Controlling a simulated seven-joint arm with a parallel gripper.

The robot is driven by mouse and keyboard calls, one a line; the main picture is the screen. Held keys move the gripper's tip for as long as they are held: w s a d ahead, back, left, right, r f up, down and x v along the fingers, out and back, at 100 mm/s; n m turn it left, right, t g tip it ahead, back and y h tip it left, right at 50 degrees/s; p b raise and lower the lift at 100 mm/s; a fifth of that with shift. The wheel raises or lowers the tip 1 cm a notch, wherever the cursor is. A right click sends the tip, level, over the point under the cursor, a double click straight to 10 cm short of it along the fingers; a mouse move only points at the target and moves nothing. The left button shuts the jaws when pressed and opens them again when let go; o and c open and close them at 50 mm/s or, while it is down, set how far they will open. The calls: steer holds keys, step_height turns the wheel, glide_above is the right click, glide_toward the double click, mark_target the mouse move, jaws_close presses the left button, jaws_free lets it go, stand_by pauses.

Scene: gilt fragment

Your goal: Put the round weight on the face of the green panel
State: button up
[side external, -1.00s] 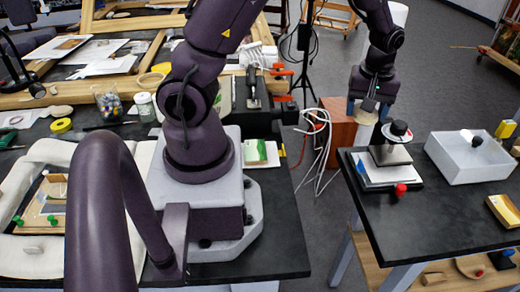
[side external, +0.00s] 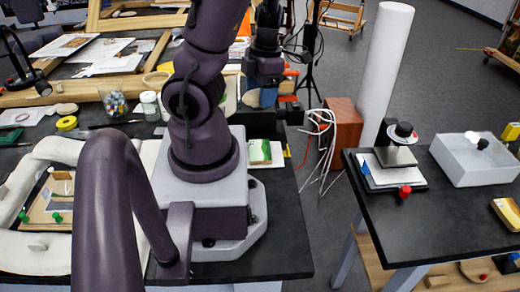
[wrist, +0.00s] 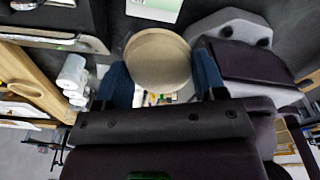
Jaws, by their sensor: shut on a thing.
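The round weight (wrist: 158,58) is a pale tan disc. In the wrist view it sits between the blue fingers of my gripper (wrist: 162,80), which is shut on it. A small white-and-green piece (side external: 264,152), which looks like the green panel, lies on the black table just right of the base. A white piece with a green mark, probably the same panel, shows at the wrist view's top edge (wrist: 154,8), apart from the weight.
A right-hand black table (side external: 405,225) holds a stand with a black knob (side external: 402,132) and a white open box (side external: 470,168). Between the tables are a brown box (side external: 345,122), white cables and a tall white cylinder (side external: 388,75). Jars and a yellow tape roll (side external: 67,123) lie left.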

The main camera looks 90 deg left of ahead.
mark_target(260, 150)
steer(key=shift+f, duration=7.65)
steer(key=o, duration=1.1)
steer(key=shift+f, duration=0.1)
steer(key=shift+o, duration=0.2)
